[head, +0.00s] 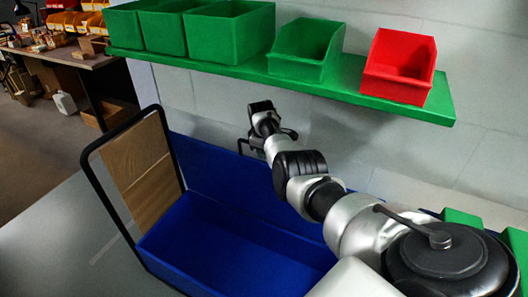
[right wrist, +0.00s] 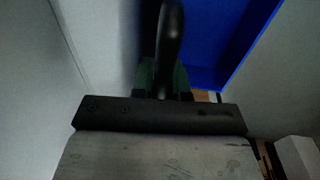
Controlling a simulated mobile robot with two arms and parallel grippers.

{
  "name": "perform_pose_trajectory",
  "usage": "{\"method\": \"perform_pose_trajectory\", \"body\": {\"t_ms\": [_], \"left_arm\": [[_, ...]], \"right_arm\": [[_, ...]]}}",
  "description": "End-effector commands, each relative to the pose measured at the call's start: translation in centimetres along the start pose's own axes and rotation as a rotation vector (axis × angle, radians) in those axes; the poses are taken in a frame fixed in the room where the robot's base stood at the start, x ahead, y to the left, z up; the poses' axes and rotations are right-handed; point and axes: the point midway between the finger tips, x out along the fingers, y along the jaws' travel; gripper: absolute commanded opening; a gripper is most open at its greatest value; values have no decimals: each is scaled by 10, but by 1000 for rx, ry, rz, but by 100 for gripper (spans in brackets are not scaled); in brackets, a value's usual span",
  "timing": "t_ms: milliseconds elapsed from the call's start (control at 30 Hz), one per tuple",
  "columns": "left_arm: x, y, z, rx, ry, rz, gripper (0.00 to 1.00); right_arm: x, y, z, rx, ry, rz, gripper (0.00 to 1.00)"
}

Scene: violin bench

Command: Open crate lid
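The blue crate (head: 225,250) stands below the shelf, and its blue inside shows from above. A wooden panel in a black frame (head: 140,172) stands tilted up at the crate's left end; it looks like the lid, raised. My right arm reaches over the crate, and my right gripper (head: 248,145) is small and dark near the back wall, above the crate's back edge. The right wrist view is dim, with blue crate surface (right wrist: 215,45) at the top. My left gripper is not in view.
A green shelf (head: 210,68) on the wall holds several green bins (head: 230,30) and a red bin (head: 400,65) above my arm. A grey surface (head: 60,245) lies clear at the left. A cluttered workbench (head: 70,50) stands farther back at left.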

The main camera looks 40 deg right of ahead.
Motion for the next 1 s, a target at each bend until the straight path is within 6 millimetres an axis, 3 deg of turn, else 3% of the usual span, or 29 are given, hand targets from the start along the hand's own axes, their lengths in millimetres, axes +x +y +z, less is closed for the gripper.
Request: {"method": "perform_pose_trajectory", "body": {"t_ms": [33, 167, 533, 700, 1000], "left_arm": [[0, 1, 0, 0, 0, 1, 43], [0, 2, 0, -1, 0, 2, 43], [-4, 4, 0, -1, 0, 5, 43], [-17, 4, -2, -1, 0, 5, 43], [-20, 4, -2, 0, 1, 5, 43]], "right_arm": [[0, 1, 0, 0, 0, 2, 21], [0, 1, 0, 0, 0, 1, 40], [-8, 0, 0, 0, 0, 0, 40], [-36, 1, 0, 1, 2, 3, 40], [-90, 1, 0, 1, 2, 2, 40]]}}
